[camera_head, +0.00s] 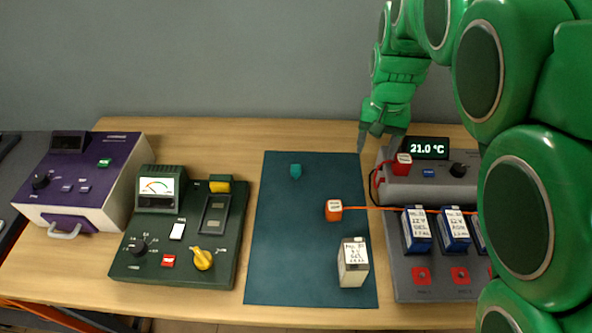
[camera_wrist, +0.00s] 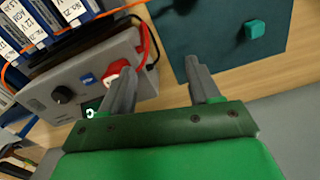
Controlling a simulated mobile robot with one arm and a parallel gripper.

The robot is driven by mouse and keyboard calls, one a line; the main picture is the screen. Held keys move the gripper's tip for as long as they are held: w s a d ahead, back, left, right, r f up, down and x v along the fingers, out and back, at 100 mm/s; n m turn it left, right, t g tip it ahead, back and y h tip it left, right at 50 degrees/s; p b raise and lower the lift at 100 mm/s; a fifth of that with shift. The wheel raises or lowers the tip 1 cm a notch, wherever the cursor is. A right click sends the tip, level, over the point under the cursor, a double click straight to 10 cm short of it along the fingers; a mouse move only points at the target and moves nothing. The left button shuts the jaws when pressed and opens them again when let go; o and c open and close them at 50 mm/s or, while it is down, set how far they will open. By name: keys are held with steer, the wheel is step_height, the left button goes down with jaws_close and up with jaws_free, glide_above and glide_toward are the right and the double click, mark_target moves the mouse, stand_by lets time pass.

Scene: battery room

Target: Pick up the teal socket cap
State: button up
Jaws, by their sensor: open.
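The teal socket cap (camera_head: 296,171) is a small block on the upper part of the dark teal mat (camera_head: 300,270). It also shows in the wrist view (camera_wrist: 255,29), near the top right. My gripper (camera_head: 364,146) hangs above the mat's upper right corner, to the right of the cap and apart from it. In the wrist view its two fingers (camera_wrist: 158,88) are spread with nothing between them. The cap lies beyond the right-hand finger there.
An orange-and-white cap (camera_head: 333,210) on an orange cable and a white battery (camera_head: 353,262) stand on the mat. A grey charger (camera_head: 430,187) with a red plug (camera_head: 402,163) and blue batteries is at right. A green tester (camera_head: 180,245) and purple unit (camera_head: 80,178) are at left.

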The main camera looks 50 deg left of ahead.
mark_target(296, 167)
steer(key=s+a+f+n, duration=0.1)
steer(key=s+a+f, duration=0.1)
steer(key=a, duration=0.3)
steer(key=s+a+f+n, duration=0.1)
steer(key=s+a+f, duration=0.2)
steer(key=a, duration=0.3)
steer(key=s+a+f+n, duration=0.1)
steer(key=s+a+f, duration=0.1)
steer(key=a, duration=0.4)
steer(key=shift+s+f, duration=0.4)
steer(key=shift+f, duration=0.05)
steer(key=shift+s+a+f, duration=0.1)
steer(key=shift+a+f, duration=0.05)
steer(key=shift+f, duration=0.05)
steer(key=shift+s+f, duration=0.15)
steer(key=shift+f, duration=1.75)
steer(key=shift+s+f, duration=0.15)
steer(key=shift+f, duration=1.7)
steer(key=c, duration=1)
steer(key=shift+r, duration=0.1)
